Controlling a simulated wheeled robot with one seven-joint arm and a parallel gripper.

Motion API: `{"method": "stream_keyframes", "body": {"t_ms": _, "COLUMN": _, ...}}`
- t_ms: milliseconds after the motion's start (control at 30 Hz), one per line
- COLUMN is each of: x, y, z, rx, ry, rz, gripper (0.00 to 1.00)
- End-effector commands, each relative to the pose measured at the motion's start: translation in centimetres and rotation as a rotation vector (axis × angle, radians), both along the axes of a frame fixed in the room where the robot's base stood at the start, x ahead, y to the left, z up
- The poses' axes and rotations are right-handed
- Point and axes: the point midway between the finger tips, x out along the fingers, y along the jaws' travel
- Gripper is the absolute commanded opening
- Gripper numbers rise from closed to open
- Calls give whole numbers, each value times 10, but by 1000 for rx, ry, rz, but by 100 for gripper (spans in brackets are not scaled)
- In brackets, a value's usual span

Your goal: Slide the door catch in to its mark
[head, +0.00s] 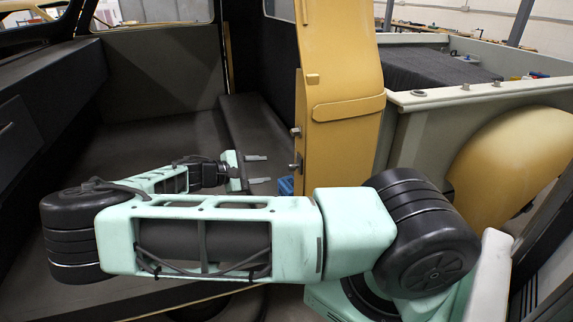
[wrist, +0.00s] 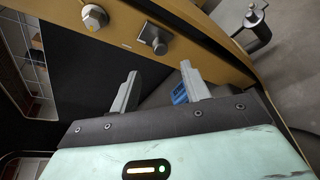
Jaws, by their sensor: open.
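The yellow door (head: 342,110) stands open, and its narrow edge faces left in the head view. Two metal fittings stick out from that edge. In the wrist view one is a silver round knob (wrist: 94,17) with a yellow patch. The other is a darker, blocky fitting (wrist: 154,40). I cannot tell for sure which is the door catch, and its mark is not clear. My gripper (head: 259,169) is open and empty, left of the door edge. In the wrist view its two grey fingers (wrist: 158,72) point toward the darker fitting, with a gap between them and it.
A small blue object (head: 286,186) lies low behind the gripper; it also shows beside the right finger in the wrist view (wrist: 180,93). A dark handle-like part (wrist: 254,30) is at upper right there. The dark cabin floor (head: 160,140) left of the door looks clear.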

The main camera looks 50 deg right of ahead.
Motion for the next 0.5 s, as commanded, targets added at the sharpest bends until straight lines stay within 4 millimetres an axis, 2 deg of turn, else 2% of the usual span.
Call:
{"method": "stream_keyframes", "body": {"t_ms": 100, "x": -9, "y": -25, "z": -3, "rx": -2, "ry": 3, "rz": -5, "gripper": 47}}
{"method": "stream_keyframes", "body": {"t_ms": 300, "x": -21, "y": -60, "z": -15, "rx": -2, "ry": 2, "rz": -3, "gripper": 47}}
{"method": "stream_keyframes", "body": {"t_ms": 500, "x": -28, "y": -83, "z": -23, "rx": 0, "ry": 0, "rz": -1, "gripper": 47}}
